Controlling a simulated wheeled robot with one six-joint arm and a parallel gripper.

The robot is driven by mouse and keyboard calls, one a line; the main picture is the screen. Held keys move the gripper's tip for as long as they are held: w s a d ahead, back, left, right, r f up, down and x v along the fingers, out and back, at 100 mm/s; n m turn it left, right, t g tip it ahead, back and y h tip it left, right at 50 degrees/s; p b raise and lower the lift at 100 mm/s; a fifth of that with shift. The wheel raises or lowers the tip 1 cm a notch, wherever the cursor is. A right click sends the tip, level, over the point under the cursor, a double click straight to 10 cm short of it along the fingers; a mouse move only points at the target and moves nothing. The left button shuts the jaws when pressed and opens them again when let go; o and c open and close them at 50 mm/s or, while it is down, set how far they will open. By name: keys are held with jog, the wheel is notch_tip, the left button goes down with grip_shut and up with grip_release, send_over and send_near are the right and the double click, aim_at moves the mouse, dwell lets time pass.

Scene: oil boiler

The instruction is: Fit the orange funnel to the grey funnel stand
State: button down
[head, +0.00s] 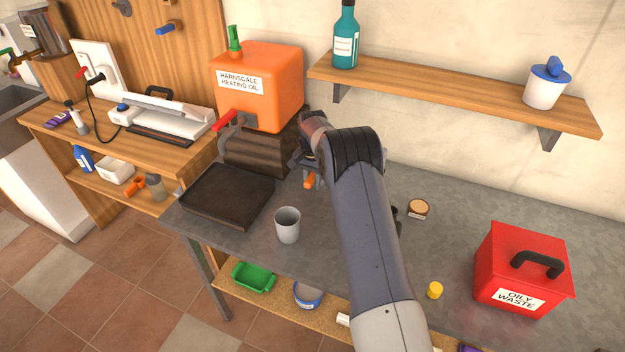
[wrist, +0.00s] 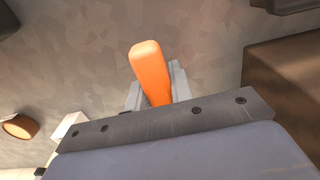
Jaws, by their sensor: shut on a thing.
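My gripper (head: 309,172) is above the metal bench, behind the grey cup-like cylinder and to its right. It is shut on an orange piece (head: 310,182), probably the orange funnel, mostly hidden by my arm. In the wrist view this piece (wrist: 151,70) shows as a rounded orange bar sticking out between the fingers (wrist: 155,92); no cone shows. The grey open-topped cylinder (head: 287,226), likely the grey funnel stand, is upright on the bench, apart from my gripper. I cannot tell whether anything is inside it.
A dark tray (head: 227,195) lies left of the cylinder. An orange oil tank (head: 258,88) with a red-handled tap stands on a wooden block (head: 262,150) behind. A red waste bin (head: 522,268), a small jar (head: 418,208) and a yellow cap (head: 434,290) are to the right.

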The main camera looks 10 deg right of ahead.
jog(key=shift+f, duration=0.15)
jog(key=c, duration=1.2)
grip_release()
jog(key=shift+o, duration=0.2)
notch_tip(320, 180, up, 11)
jog(key=shift+f+b, duration=0.1)
jog(key=shift+b, duration=0.55)
notch_tip(320, 180, down, 10)
jog(key=shift+f+p, duration=0.25)
jog(key=shift+p, duration=0.6)
jog(key=shift+r, duration=0.35)
